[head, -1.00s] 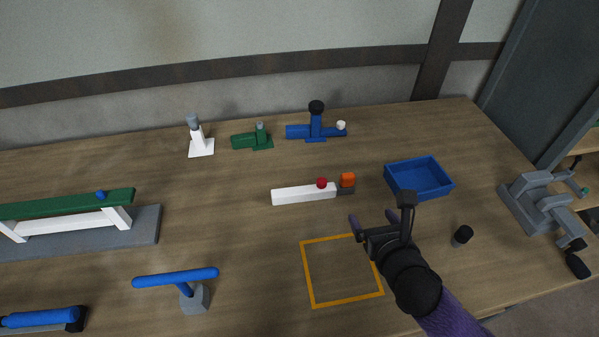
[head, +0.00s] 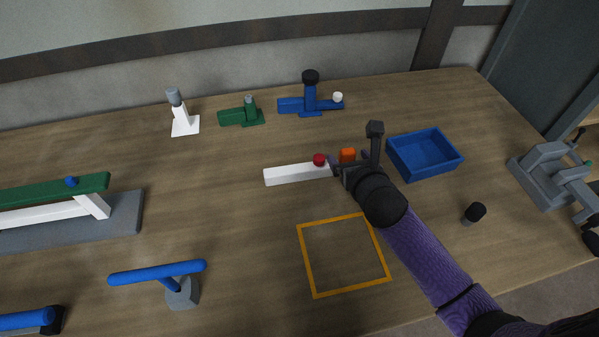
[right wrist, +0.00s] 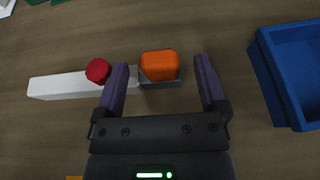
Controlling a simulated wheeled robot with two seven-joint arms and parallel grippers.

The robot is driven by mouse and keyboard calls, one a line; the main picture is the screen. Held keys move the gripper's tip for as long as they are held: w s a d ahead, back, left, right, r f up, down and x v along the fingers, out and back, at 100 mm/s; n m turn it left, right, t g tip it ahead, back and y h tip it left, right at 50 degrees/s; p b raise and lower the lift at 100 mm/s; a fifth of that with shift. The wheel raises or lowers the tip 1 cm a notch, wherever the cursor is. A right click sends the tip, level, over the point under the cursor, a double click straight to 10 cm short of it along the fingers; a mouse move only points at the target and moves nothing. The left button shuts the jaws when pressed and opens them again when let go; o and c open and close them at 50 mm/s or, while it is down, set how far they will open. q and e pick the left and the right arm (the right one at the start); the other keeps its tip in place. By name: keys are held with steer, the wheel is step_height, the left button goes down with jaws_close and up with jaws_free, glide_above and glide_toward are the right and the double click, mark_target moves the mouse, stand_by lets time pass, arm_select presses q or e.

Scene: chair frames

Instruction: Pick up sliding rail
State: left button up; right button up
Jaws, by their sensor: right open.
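A white bar (head: 290,174) with a red knob (head: 319,160) lies on the table in the head view. At its right end is a small grey piece (right wrist: 160,84) bearing an orange block (right wrist: 159,64). This looks like the sliding rail, though I cannot tell whether the parts are joined. My right gripper (head: 349,157) is open over the right end. In the right wrist view, the fingers of the gripper (right wrist: 161,68) stand on either side of the orange block, the left one crossing the bar's end beside the red knob. My left gripper is not in view.
A blue tray (head: 428,172) stands close to the right of my right gripper. An orange square outline (head: 308,262) marks the table in front. Blue, green and white fixtures stand behind. A black cylinder (head: 474,213) and a grey vise (head: 542,180) are at the right.

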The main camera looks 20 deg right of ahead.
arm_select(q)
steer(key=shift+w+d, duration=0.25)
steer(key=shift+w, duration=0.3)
arm_select(e)
jaws_close()
